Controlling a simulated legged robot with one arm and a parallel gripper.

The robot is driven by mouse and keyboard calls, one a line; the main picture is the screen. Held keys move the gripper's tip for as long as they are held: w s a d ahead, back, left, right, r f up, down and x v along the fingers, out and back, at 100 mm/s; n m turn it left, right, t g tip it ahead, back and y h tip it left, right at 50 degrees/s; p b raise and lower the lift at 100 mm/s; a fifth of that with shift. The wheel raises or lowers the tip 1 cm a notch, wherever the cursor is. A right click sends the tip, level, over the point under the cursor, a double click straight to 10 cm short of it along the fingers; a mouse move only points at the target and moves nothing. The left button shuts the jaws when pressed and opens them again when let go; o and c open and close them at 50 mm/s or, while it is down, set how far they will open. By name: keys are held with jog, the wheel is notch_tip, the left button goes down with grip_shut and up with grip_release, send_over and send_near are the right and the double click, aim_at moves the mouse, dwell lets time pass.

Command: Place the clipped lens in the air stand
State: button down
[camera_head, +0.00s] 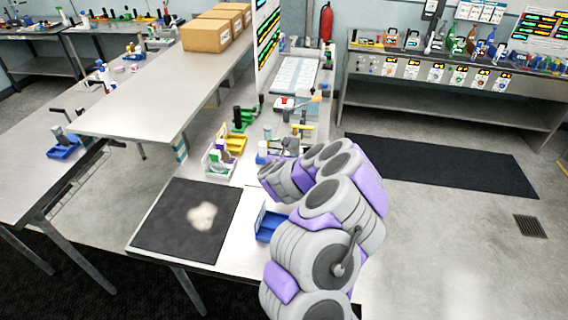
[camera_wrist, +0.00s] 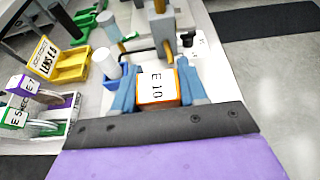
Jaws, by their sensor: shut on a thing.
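My gripper (camera_wrist: 155,74) shows in the wrist view with its two blue fingers closed on either side of an orange-edged clip (camera_wrist: 157,88) with a white label reading "E 10". Any lens in this clip is hidden. In the wrist view a yellow stand (camera_wrist: 68,65) with a label like "LENS E 8" is at the left; it also shows in the head view (camera_head: 236,144). I cannot tell which fixture is the air stand. My arm covers the gripper and clip in the head view.
A rack (camera_wrist: 35,122) with purple and green clips is at left. Posts (camera_wrist: 160,40) and a white cylinder (camera_wrist: 104,63) stand just beyond the fingers. A blue tray (camera_head: 269,225) and black mat (camera_head: 187,220) lie nearer on the bench. Bare bench shows between them.

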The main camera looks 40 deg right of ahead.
jog(key=d+f, duration=0.4)
jog(key=shift+s+f, duration=0.1)
jog(key=shift+f, duration=0.1)
jog(key=a, duration=0.3)
jog(key=c, duration=1)
grip_release()
jog(key=shift+w+a, duration=0.1)
jog(key=shift+w, duration=0.15)
jog(key=shift+o, duration=2)
jog(key=shift+d, duration=0.8)
jog(key=shift+d+f, duration=0.1)
jog(key=shift+d, duration=0.35)
jog(key=shift+s+a+r, duration=0.15)
jog(key=shift+a+r, duration=0.05)
jog(key=shift+a, duration=0.2)
jog(key=p+v, duration=0.3)
jog(key=v, duration=0.8)
jog(key=shift+s+a+r, duration=0.15)
jog(key=shift+r, duration=0.15)
